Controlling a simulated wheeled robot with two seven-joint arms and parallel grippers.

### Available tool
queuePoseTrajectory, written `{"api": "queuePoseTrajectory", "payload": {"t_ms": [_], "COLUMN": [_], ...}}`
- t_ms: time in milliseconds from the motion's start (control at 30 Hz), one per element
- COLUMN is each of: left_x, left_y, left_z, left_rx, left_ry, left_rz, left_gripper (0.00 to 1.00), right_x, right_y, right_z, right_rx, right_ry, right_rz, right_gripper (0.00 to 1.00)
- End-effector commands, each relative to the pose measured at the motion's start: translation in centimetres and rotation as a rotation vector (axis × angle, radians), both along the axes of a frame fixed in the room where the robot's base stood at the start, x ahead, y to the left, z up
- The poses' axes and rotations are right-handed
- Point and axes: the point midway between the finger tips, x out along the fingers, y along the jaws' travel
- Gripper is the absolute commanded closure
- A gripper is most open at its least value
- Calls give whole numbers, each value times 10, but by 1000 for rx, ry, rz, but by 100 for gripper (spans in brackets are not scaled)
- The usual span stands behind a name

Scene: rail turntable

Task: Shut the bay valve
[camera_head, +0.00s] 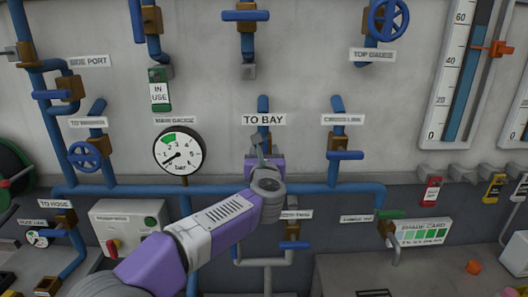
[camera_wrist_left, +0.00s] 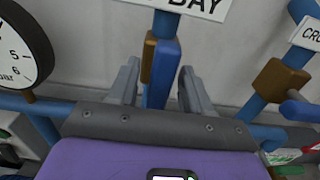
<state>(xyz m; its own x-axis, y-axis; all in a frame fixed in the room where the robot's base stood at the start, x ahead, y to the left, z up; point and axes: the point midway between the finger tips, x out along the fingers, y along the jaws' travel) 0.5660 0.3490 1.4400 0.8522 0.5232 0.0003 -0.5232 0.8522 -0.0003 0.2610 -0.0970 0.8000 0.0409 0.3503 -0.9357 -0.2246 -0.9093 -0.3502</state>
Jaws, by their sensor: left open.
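The bay valve is on the blue pipe under the TO BAY label (camera_head: 264,120). In the head view my left gripper (camera_head: 260,148) covers most of it; the pipe (camera_head: 263,104) shows above the label. In the left wrist view the valve's blue lever (camera_wrist_left: 162,75) stands upright in the picture, in front of its brown body (camera_wrist_left: 148,52). The two grey fingers of my left gripper (camera_wrist_left: 160,88) are open, one on each side of the lever, with gaps showing on both sides. My right gripper is not in view.
The main gauge (camera_head: 178,152) is to the left and the cross-link valve (camera_head: 342,155) to the right. A blue horizontal pipe (camera_head: 330,189) runs below. A lower valve (camera_head: 292,243) sits just right of my left forearm.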

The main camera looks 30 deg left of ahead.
Motion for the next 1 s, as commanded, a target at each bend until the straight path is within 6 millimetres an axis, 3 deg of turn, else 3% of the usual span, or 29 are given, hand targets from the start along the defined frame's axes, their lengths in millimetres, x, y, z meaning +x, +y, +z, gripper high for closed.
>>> {"api": "queuePoseTrajectory", "payload": {"t_ms": [200,500,1000], "left_x": [0,0,1], "left_y": [0,0,-2], "left_z": [0,0,1], "left_rx": [1,1,113], "left_ry": [1,1,70], "left_rz": [0,0,-2], "left_gripper": [54,100,100], "right_x": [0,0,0], "right_y": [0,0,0], "right_z": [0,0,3], "right_rx": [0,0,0], "right_ry": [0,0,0], "right_rz": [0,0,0], "right_gripper": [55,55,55]}}
